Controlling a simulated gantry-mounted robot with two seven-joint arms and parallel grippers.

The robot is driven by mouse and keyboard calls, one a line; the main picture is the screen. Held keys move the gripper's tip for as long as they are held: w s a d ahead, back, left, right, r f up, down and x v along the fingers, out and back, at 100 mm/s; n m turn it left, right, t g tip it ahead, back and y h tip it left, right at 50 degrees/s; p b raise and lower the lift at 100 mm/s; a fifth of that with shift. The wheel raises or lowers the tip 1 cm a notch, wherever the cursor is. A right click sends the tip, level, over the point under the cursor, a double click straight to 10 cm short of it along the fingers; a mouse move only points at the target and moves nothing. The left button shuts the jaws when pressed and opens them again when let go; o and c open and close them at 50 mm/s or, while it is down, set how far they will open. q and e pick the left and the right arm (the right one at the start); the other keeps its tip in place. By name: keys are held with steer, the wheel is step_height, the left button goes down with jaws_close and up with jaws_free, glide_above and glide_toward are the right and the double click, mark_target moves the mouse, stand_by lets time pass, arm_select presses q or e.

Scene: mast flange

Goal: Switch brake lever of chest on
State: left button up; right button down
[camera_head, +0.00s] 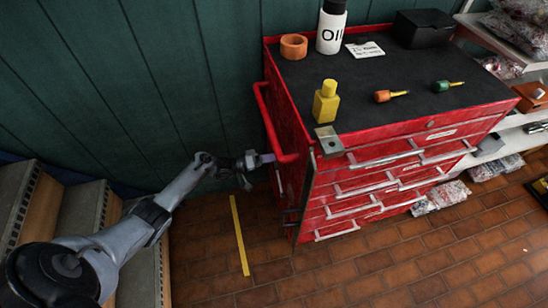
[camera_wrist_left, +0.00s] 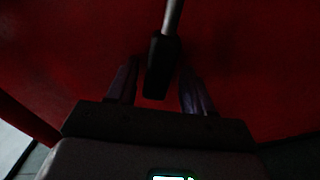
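The red tool chest (camera_head: 395,160) stands right of centre in the head view. My left gripper (camera_head: 263,159) is at the chest's left side, beside the lower end of the red side handle (camera_head: 267,118). In the left wrist view, a lever with a grey metal rod and black grip (camera_wrist_left: 161,66) stands in front of the chest's dark red side. The grip's end lies between the fingers of my left gripper (camera_wrist_left: 160,92), which are apart with a gap on each side. I cannot make out this lever in the head view. My right gripper is not in view.
On the chest top are an oil bottle (camera_head: 331,28), an orange ring (camera_head: 293,46), a yellow bottle (camera_head: 326,102), two screwdrivers and a black box (camera_head: 423,28). Shelves (camera_head: 520,75) stand at right. Steps (camera_head: 80,215) are at left. Brown tiled floor is clear in front.

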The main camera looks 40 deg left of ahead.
arm_select(q)
steer(key=shift+s+a+r, duration=0.1)
steer(key=shift+s+a, duration=0.1)
steer(key=shift+s, duration=0.15)
steer(key=p+v, duration=0.2)
steer(key=v, duration=0.8)
stand_by(0.3)
